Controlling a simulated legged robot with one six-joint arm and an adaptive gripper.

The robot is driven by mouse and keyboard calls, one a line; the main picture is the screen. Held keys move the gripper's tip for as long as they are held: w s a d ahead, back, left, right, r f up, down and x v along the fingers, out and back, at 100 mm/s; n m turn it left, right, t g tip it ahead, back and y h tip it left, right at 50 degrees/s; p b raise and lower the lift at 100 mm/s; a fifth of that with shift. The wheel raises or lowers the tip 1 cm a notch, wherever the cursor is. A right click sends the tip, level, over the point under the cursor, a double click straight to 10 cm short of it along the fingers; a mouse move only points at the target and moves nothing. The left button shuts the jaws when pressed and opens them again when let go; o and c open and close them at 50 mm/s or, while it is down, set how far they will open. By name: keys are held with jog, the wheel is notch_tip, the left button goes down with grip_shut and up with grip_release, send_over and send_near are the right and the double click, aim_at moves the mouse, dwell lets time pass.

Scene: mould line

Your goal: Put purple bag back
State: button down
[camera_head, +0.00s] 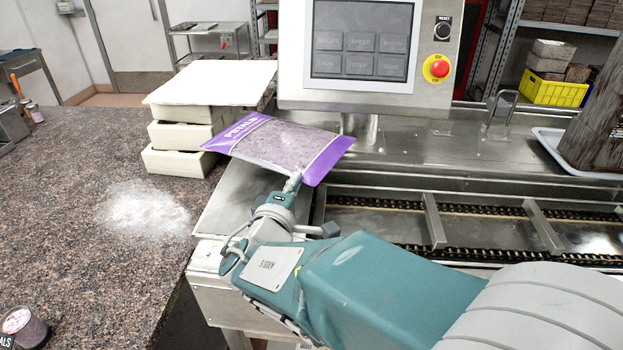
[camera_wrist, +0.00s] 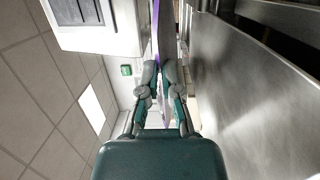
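The purple bag (camera_head: 278,146) has a clear window with pale purple contents and the lettering "PETALS". It is held roughly flat above the steel plate at the left end of the machine, below the control screen. My gripper (camera_head: 293,183) is at the bag's near edge. In the wrist view my gripper (camera_wrist: 160,70) has both fingers pressed close on the thin edge of the purple bag (camera_wrist: 156,45). The bag's far corner comes close to the stacked cream blocks at the left, and I cannot tell whether they touch.
Stacked cream blocks (camera_head: 185,135) with a white sheet (camera_head: 208,83) on top stand on the granite counter (camera_head: 90,220). White powder (camera_head: 147,212) lies on the counter. A small jar (camera_head: 22,325) is at the lower left. The control panel (camera_head: 360,93) rises behind the bag. A chain conveyor (camera_head: 480,215) runs right.

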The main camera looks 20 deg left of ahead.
jog(key=shift+w, duration=0.4)
jog(key=shift+w+f, duration=0.2)
jog(key=shift+f, duration=0.7)
jog(key=shift+w+f, duration=0.15)
jog(key=shift+f, duration=0.75)
jog(key=c, duration=0.8)
grip_release()
jog(key=shift+f, duration=0.1)
